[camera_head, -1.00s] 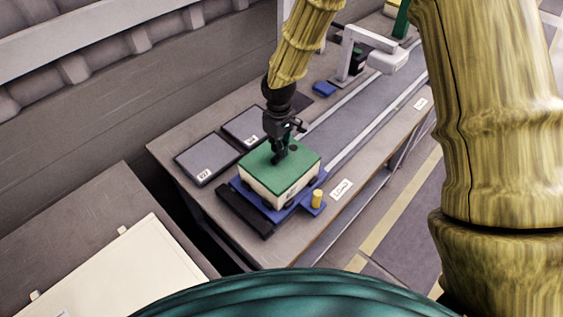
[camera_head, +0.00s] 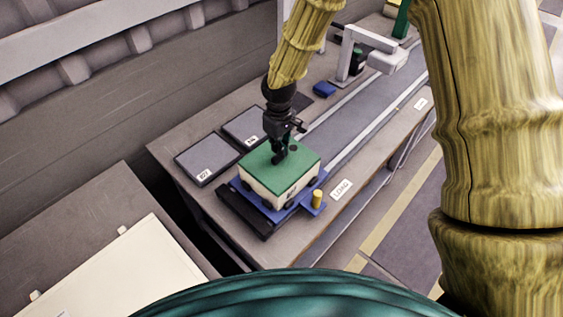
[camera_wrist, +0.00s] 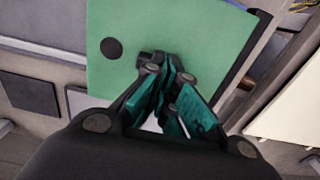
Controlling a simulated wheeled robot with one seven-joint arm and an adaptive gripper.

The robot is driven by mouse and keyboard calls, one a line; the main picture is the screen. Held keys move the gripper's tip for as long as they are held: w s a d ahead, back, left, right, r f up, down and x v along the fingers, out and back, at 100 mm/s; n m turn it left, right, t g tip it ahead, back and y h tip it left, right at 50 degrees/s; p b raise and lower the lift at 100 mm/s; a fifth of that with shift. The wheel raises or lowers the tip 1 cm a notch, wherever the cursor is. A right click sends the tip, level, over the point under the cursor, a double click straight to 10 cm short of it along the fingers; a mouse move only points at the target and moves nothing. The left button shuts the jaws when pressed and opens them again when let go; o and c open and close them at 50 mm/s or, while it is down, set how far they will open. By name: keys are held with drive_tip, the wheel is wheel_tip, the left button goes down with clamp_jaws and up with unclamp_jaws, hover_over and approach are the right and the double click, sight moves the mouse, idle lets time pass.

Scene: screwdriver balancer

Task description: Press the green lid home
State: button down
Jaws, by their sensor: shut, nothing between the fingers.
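The green lid (camera_head: 265,165) lies on top of a cream box (camera_head: 268,192) with dark spots at its corners. The box sits on a blue fixture (camera_head: 311,205) at the near end of the bench. My gripper (camera_head: 279,160) is shut and empty, pointing down with its fingertips at the lid's upper face, near its middle. In the wrist view the lid (camera_wrist: 205,40) fills the upper middle and the closed fingertips (camera_wrist: 158,62) overlap it. I cannot tell whether they touch it or whether the lid is fully seated. A dark round spot (camera_wrist: 111,48) shows on the lid.
Two grey pads (camera_head: 206,157) lie left of the box. A dark bar (camera_head: 243,212) borders the fixture, and a yellow peg (camera_head: 317,198) stands at its right corner. A conveyor strip (camera_head: 365,105) runs away behind, under a white arch (camera_head: 372,50).

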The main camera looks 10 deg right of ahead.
drive_tip(key=shift+s+f, duration=0.1)
drive_tip(key=shift+f, duration=0.45)
idle(0.4)
idle(0.4)
drive_tip(key=shift+r+p, duration=1.55)
drive_tip(key=shift+r, duration=1)
